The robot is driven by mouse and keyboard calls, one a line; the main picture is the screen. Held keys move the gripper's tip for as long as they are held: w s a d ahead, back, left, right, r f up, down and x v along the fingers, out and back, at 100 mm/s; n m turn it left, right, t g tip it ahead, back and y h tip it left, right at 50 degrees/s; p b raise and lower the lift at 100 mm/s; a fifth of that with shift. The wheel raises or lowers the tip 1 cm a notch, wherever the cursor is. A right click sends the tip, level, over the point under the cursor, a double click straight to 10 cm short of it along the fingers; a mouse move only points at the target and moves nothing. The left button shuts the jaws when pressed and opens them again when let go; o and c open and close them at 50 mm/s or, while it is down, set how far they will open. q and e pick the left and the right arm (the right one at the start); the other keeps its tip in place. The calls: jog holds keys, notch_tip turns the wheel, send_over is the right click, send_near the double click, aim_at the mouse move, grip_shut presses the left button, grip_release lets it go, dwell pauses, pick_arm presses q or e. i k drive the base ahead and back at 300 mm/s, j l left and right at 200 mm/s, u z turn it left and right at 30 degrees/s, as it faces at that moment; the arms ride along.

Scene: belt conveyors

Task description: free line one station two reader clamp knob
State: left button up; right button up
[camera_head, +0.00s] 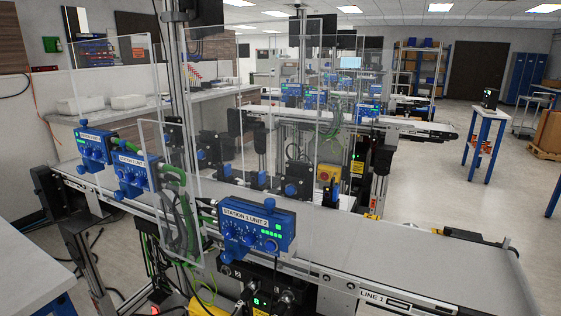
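The near belt conveyor carries a LINE 1 label (382,300) on its front rail. Blue reader boxes are mounted along this rail. The nearest box (257,223) reads STATION 1 UNIT 2 and has dark blue knobs and green lights. A second blue box (132,172) stands farther left, its label too small to read fully. A third blue box (93,147) is at the far left, its label also not legible. Blue knobs show on and below these boxes; I cannot tell which one is the station two clamp knob. Neither of my grippers is in view.
Clear upright panels (178,205) stand around the near belt (400,245). Cables hang below the rail. A grey table corner (35,262) is at lower left. A second conveyor (400,125) runs behind. Open floor (440,195) lies at the right, beside a small blue-legged table (488,113).

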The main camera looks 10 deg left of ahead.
aim_at(118, 195)
jog(key=u, duration=1.3)
